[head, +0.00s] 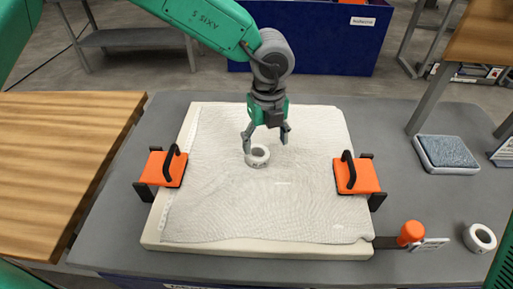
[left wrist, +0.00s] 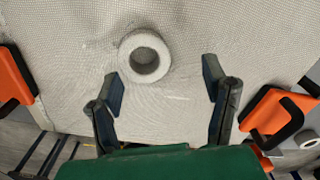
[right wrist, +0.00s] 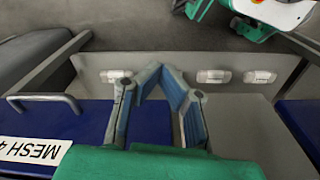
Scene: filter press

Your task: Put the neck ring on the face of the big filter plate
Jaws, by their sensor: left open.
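The big filter plate (head: 260,250) lies flat on the grey table with a pale woven cloth over its face. A white ring (head: 258,156) lies flat on the cloth near the middle. My left gripper (head: 266,142) points down, open and empty, over the plate. In the left wrist view the ring (left wrist: 145,56) lies just beyond the fingertips, nearer the left finger, and is not held. A second white ring (head: 480,238) lies on the table to the right of the plate. My right gripper (right wrist: 158,67) shows only in its wrist view, fingertips close together and nothing seen between them.
Orange clamps with black handles grip the plate's left (head: 165,168) and right (head: 358,174) edges. An orange-headed tool (head: 411,233) lies at the front right. A grey-blue pad (head: 447,153) lies further back. A wooden tabletop (head: 60,160) stands at left.

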